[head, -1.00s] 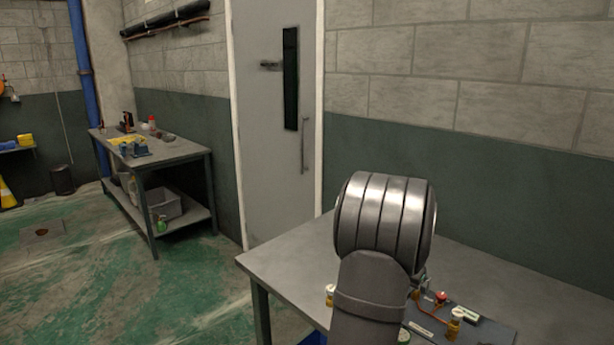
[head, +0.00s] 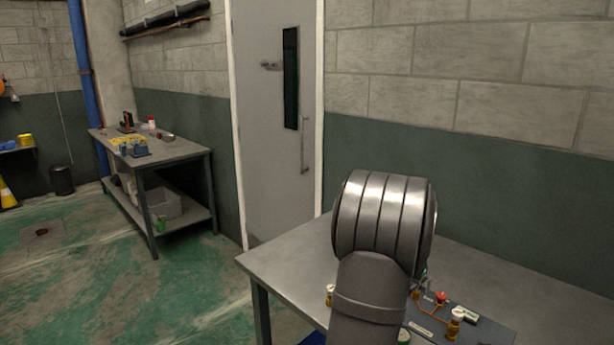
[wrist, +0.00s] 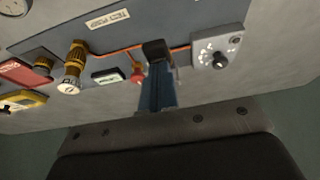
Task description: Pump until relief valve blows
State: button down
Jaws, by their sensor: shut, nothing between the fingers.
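My gripper (wrist: 156,58) is shut and empty. In the wrist view its dark tip is over the panel, close to the red knob; I cannot tell whether it touches anything. The grey panel (wrist: 205,18) carries brass valve fittings (wrist: 75,68), a thin orange line, the red knob (wrist: 138,74) and a round dial on a light plate (wrist: 217,51). In the head view my arm hides the gripper and part of the panel. The red knob (head: 440,297) and a brass fitting (head: 456,321) show to the right of my arm. I cannot make out a pump handle or relief valve.
The panel lies on a grey table (head: 285,262) against the wall. Red and yellow parts (wrist: 24,103) sit at the left of the wrist view. The table's right side looks clear. A second bench (head: 185,152) with small items stands far left, beyond a door (head: 270,180).

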jog(key=shift+r, duration=0.6)
jog(key=shift+f, duration=0.1)
jog(key=shift+f, duration=2.6)
jog(key=shift+r, duration=2.75)
jog(key=shift+f, duration=0.15)
jog(key=shift+r, duration=0.2)
dwell(0.3)
